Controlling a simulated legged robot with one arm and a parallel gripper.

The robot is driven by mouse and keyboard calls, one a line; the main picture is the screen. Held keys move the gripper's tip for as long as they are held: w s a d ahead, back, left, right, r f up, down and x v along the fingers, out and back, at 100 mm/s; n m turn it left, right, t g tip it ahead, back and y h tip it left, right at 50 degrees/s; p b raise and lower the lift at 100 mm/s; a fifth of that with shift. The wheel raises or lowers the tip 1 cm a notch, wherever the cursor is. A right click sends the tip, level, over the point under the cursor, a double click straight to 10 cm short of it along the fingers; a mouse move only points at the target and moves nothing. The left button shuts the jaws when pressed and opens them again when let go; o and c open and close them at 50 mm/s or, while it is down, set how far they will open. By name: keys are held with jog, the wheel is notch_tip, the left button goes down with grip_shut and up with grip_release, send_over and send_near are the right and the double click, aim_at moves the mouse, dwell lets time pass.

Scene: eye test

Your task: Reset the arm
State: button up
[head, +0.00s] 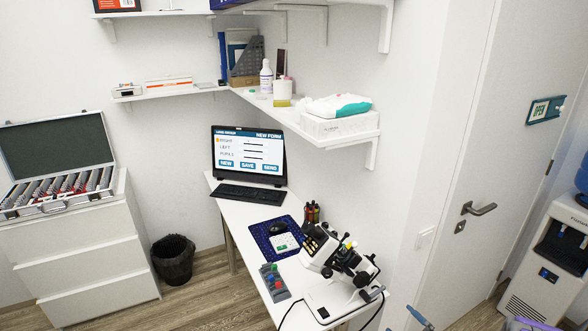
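I cannot make out my arm or my gripper in the head view.
A white drawer unit (85,252) bears an open lens case (57,165) at left. A black bin (173,260) stands on the wooden floor. Corner shelves (300,127) hang above the desk. A white door (480,150) with a handle is shut, beside a water dispenser (545,270).

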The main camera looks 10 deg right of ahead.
jog(key=w+d+r+m+g+h, duration=0.2)
jog(key=w+d+r+g+h, duration=0.2)
jog(key=d+r+g+h, duration=0.15)
jog(key=s+a+r+m+g+h, duration=0.3)
jog(key=s+r+m+g+h, duration=0.25)
jog(key=r, duration=0.65)
jog(key=s+a+r+m+g+y, duration=0.1)
jog(key=s+a+r+g, duration=0.1)
jog(key=s+a, duration=0.7)
jog(key=s+a+r+m+g+y, duration=0.2)
jog(key=s+a+r+g, duration=0.1)
jog(key=s+a, duration=0.7)
jog(key=s+a+r+m+g+y, duration=0.2)
jog(key=s+a, duration=0.7)
jog(key=s, duration=0.5)
jog(key=shift+a+r, duration=0.25)
jog(key=shift+r, duration=0.6)
jog(key=shift+w, duration=0.2)
